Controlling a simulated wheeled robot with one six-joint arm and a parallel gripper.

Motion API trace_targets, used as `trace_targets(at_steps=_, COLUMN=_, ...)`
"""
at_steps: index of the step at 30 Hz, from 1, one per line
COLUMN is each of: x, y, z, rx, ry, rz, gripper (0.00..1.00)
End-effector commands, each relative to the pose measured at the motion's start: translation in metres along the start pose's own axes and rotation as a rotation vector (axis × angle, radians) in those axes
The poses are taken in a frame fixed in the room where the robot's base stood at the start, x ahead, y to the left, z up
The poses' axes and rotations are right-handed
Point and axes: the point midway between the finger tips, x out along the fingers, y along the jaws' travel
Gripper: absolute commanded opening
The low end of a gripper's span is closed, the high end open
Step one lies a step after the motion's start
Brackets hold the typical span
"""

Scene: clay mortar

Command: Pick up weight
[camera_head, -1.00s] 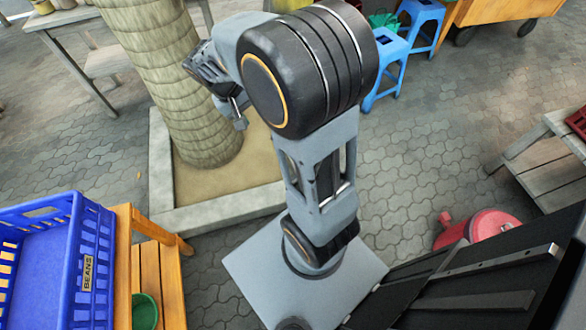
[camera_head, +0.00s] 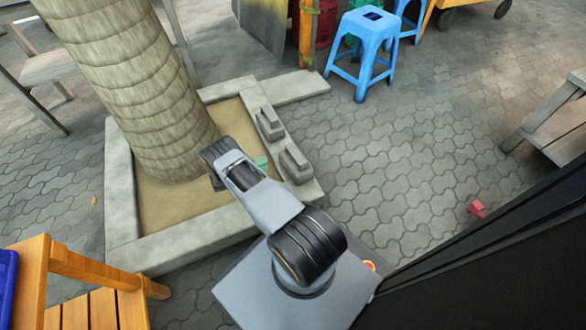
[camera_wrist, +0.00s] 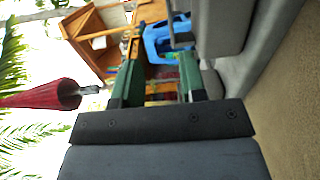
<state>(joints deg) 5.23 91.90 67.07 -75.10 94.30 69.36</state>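Two grey block-like objects, one farther (camera_head: 270,123) and one nearer (camera_head: 296,163), sit on the right rim of the stone planter (camera_head: 128,185) in the head view; either may be the weight, and I cannot tell which. My gripper (camera_head: 261,162) is over the planter's sand, just left of the nearer block, with a green fingertip showing. In the wrist view my gripper (camera_wrist: 158,62) has its two green fingers apart with nothing visibly held between them. Grey surfaces fill the upper right of that view, beside the right finger.
A tree trunk (camera_head: 140,90) rises from the planter, left of my arm. A blue stool (camera_head: 366,45) stands behind. A wooden bench (camera_head: 100,290) is at the lower left. A small red object (camera_head: 476,209) is at the right. Open paving lies right of the planter.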

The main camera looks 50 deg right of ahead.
Motion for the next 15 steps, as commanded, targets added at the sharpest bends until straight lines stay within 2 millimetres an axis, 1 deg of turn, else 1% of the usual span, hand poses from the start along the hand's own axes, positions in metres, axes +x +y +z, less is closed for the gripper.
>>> trace_targets(at_steps=1, x=0.002, y=-0.01, z=0.001, rx=0.002, ry=0.009, rz=0.01, gripper=0.38)
trace_targets(at_steps=4, x=0.011, y=-0.016, z=0.002, rx=0.007, ry=0.017, rz=0.021, gripper=0.38)
trace_targets(at_steps=12, x=0.056, y=-0.016, z=0.002, rx=0.008, ry=0.022, rz=0.024, gripper=0.38)
trace_targets(at_steps=15, x=0.07, y=-0.016, z=0.001, rx=0.008, ry=0.023, rz=0.023, gripper=0.38)
